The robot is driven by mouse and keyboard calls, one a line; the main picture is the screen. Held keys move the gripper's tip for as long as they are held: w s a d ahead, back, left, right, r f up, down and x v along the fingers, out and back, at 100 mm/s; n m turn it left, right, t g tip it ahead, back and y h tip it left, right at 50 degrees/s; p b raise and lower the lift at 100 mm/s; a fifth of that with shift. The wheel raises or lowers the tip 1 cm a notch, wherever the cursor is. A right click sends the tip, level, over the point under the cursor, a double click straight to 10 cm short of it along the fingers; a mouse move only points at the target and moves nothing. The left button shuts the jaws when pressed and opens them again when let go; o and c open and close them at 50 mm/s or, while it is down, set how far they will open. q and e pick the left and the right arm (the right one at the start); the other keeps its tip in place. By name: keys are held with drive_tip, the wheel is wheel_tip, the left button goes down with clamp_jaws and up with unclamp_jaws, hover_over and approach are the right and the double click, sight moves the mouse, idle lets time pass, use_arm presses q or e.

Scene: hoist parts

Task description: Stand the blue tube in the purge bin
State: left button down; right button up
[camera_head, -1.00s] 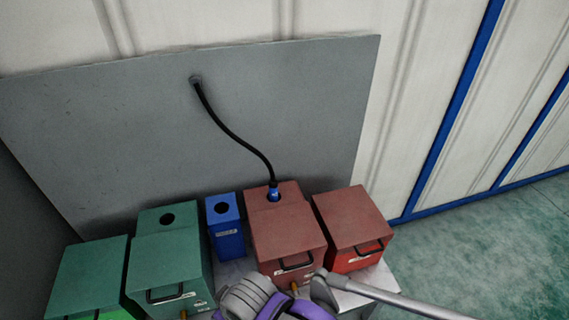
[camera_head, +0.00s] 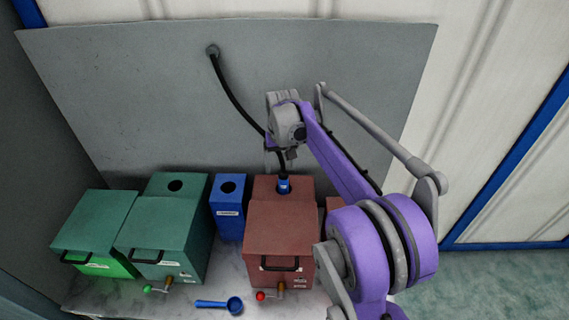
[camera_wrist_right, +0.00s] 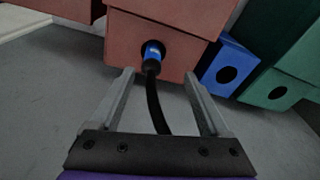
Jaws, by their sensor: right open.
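The blue tube end (camera_head: 283,185) sits in the round hole on top of the rear red-brown box (camera_head: 262,188). A black hose (camera_head: 232,95) runs from it to the grey back panel. In the right wrist view the blue tube (camera_wrist_right: 153,52) stands in the hole, beyond the fingertips. My right gripper (camera_wrist_right: 158,75) is open, its fingers on either side of the hose, with no contact visible. A narrow blue bin (camera_head: 229,220) with a round top hole, probably the purge bin, stands left of the red-brown box; its label is unreadable. My left gripper is out of view.
Green boxes (camera_head: 165,230) with handles stand left of the blue bin. A blue scoop (camera_head: 225,306) lies on the pale tabletop (camera_head: 115,296) in front. The grey panel (camera_head: 120,90) rises behind. My right arm hides most of another red box at right.

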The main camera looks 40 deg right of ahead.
sight(283, 171)
drive_tip(key=shift+w+d+f, duration=0.2)
drive_tip(key=shift+d+f, duration=0.05)
drive_tip(key=shift+d, duration=0.25)
drive_tip(key=shift+w+d+f, duration=0.2)
drive_tip(key=shift+d, duration=0.3)
drive_tip(key=f, duration=0.7)
drive_tip(key=w+f, duration=0.1)
drive_tip(key=f, duration=0.2)
drive_tip(key=shift+w+d+f+b, duration=0.1)
drive_tip(key=shift+d+f+b, duration=0.15)
drive_tip(key=shift+b, duration=0.15)
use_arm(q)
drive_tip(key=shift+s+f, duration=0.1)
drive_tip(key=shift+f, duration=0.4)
